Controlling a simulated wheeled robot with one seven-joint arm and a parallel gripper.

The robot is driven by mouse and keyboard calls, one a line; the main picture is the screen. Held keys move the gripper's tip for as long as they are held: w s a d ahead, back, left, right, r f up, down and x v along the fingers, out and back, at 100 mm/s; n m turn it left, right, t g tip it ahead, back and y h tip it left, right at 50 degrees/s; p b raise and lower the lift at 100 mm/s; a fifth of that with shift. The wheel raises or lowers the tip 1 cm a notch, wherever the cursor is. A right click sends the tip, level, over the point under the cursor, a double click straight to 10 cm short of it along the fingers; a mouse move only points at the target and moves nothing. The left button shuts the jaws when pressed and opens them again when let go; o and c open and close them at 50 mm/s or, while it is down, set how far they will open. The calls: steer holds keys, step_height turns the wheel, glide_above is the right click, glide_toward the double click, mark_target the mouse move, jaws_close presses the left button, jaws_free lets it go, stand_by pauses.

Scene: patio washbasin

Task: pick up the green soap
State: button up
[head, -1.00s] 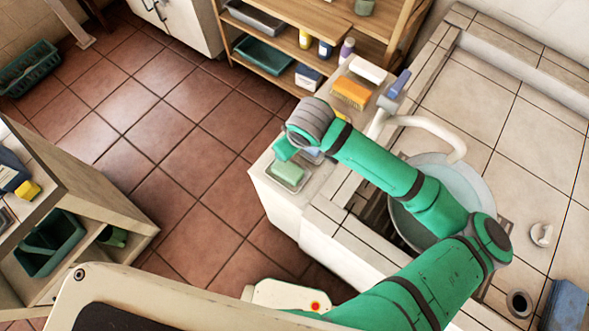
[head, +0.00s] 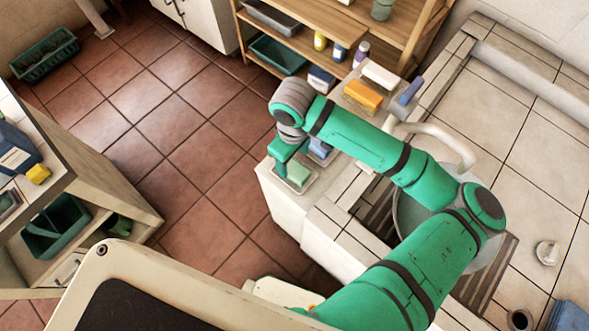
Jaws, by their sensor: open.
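The green soap (head: 298,174) is a pale green block on a light dish (head: 303,188) at the near left end of the white counter beside the washbasin. My gripper (head: 283,167) points down at the left edge of the soap and hides part of it. The jaws are open. I cannot tell from this angle whether a finger touches the soap.
A blue block (head: 320,148) lies just behind the green soap. Farther back are an orange sponge (head: 362,96) and a white block (head: 381,76). The white tap (head: 445,135) and the basin are to the right. Open tiled floor (head: 200,150) lies left.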

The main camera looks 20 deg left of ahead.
mark_target(294, 169)
steer(key=shift+d+f, duration=0.1)
steer(key=shift+f, duration=2.45)
steer(key=c, duration=1.3)
